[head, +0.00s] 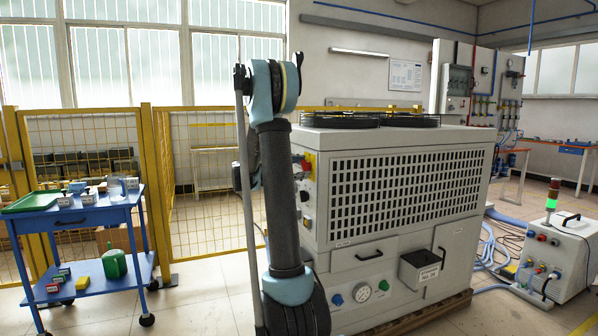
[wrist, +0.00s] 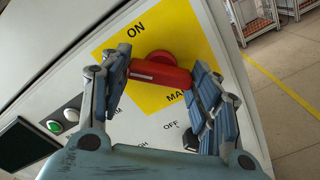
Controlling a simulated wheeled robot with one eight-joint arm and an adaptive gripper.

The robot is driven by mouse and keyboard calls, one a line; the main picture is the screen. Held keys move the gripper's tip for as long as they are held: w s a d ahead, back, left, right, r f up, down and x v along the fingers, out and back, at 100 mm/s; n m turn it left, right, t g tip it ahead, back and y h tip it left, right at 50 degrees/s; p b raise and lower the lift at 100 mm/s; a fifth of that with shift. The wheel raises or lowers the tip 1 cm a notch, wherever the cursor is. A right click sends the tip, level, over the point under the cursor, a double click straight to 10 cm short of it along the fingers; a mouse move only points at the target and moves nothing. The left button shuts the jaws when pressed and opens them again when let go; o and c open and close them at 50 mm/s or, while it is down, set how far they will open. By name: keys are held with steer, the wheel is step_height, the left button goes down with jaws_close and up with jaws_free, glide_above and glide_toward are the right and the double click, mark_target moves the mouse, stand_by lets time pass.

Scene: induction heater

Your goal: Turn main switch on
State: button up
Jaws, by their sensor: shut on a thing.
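The main switch (wrist: 162,73) is a red rotary handle on a yellow plate (wrist: 185,30) on the side of the grey machine. In the wrist view the plate reads ON above the handle and OFF below it. The handle lies roughly crosswise in the picture, between the two labels. My gripper (wrist: 160,75) is shut on the handle, one finger at each end. In the head view the yellow plate (head: 309,158) with some red shows just right of my arm; my gripper is mostly hidden there behind the arm.
The grey machine (head: 400,185) has a drawer handle and a dark bin (head: 420,268) on its front. Green and white buttons (wrist: 55,127) sit near the switch. A blue cart (head: 90,215) stands left by a yellow fence. A small unit with a green-lit lamp (head: 551,204) stands right.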

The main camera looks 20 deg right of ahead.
steer(key=shift+m, duration=1.2)
steer(key=o, duration=1)
steer(key=shift+o, duration=0.2)
steer(key=shift+a, duration=0.1)
steer(key=a, duration=1.2)
steer(key=shift+s, duration=0.15)
steer(key=shift+d+f, duration=0.1)
steer(key=shift+d, duration=0.05)
